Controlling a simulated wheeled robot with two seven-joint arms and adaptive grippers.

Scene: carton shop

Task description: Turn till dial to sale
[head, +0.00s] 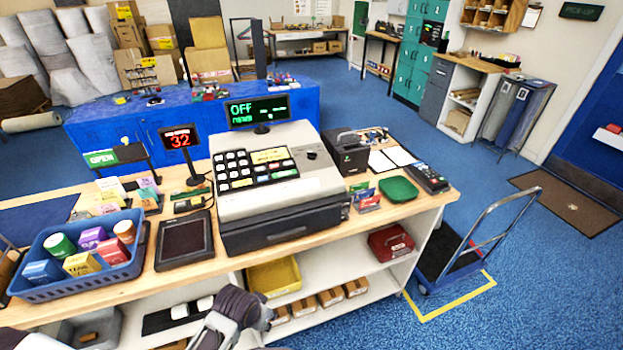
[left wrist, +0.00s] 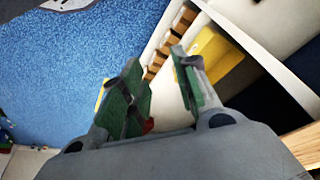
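The till (head: 283,180) is a grey and white cash register on the wooden counter, with a black keypad on its sloped top. Its small dark dial (head: 311,155) is on the top panel, right of the keys. The pole display (head: 258,111) behind the till reads OFF in green. My left gripper (head: 243,312) is low at the front of the counter, below and in front of the till, well away from the dial. In the left wrist view my left gripper (left wrist: 163,80) shows two green-padded fingers apart with nothing between them. My right gripper is not in view.
A blue basket (head: 80,262) of small packets and a dark pad (head: 184,239) stand left of the till. A black printer (head: 346,150) and a green tray (head: 398,189) stand to its right. Shelves below hold a yellow bin (head: 274,276). A red 32 display (head: 180,141) stands behind.

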